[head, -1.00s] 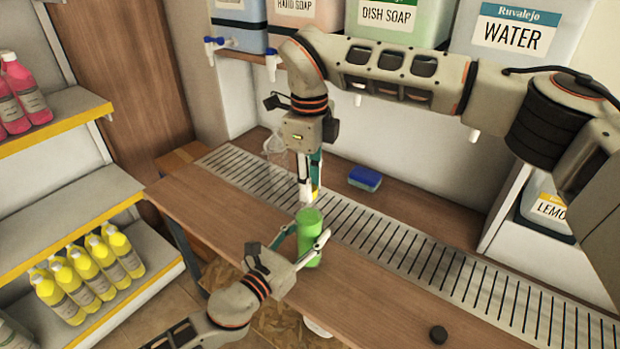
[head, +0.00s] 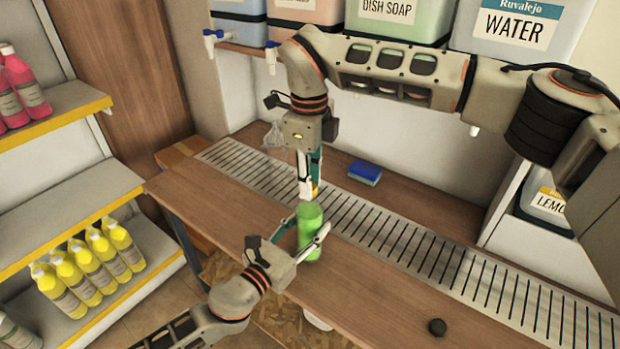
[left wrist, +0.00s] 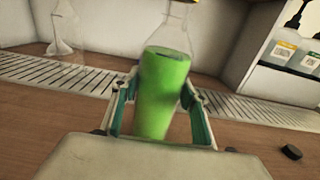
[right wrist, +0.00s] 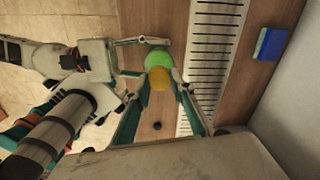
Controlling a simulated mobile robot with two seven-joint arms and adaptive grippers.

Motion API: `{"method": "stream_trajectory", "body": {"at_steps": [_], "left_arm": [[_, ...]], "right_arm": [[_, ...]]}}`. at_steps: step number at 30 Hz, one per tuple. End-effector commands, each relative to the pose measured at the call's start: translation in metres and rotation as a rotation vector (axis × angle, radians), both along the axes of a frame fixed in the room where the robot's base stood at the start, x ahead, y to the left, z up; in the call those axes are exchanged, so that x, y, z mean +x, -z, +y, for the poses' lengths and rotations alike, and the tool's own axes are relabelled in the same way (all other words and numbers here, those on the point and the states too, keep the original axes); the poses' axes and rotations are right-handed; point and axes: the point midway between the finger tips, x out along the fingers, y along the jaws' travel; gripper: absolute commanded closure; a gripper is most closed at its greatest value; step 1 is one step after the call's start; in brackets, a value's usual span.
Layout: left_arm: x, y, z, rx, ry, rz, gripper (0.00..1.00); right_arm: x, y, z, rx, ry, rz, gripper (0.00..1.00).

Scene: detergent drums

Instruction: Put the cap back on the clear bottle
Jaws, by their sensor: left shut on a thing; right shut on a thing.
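The clear bottle (head: 310,236) stands upright at the table's front edge, with green liquid in its lower part. In the left wrist view its clear upper part (left wrist: 172,28) rises above the green. My left gripper (head: 305,237) is shut around the bottle's body. My right gripper (head: 310,191) points down over the bottle and is shut on a yellow cap (head: 315,189). In the right wrist view the cap (right wrist: 159,78) lies in line with the bottle (right wrist: 157,59). I cannot tell whether the cap touches the neck.
A blue sponge (head: 365,173) and a clear vessel (head: 274,140) stand toward the table's back. A small black disc (head: 437,327) lies at the front right. A slotted metal grate (head: 400,235) runs along the table. Shelves with yellow bottles (head: 102,253) are at the left.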

Motion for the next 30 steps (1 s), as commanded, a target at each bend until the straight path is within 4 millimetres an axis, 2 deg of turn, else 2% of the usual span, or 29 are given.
{"method": "stream_trajectory", "body": {"at_steps": [9, 10, 14, 17, 30], "left_arm": [[0.0000, 0.0003, 0.0002, 0.000, 0.000, 0.000, 0.95], [0.0000, 0.0003, 0.0002, 0.001, 0.000, 0.001, 1.00], [0.0000, 0.0003, 0.0002, 0.000, 0.000, 0.000, 1.00], [0.0000, 0.0003, 0.0002, 0.001, 0.000, 0.001, 1.00], [0.0001, 0.0004, 0.0003, 0.001, -0.001, 0.001, 1.00]], "right_arm": [[-0.0003, 0.0061, -0.0003, -0.001, 0.001, 0.001, 0.83], [-0.0003, 0.0060, -0.0002, -0.001, 0.001, 0.001, 0.83], [-0.0004, 0.0058, -0.0002, -0.001, 0.045, 0.001, 0.83], [-0.0005, 0.0057, 0.0001, -0.001, 0.165, 0.001, 0.83], [-0.0009, 0.0058, 0.0013, 0.000, 0.982, 0.000, 0.83]]}}
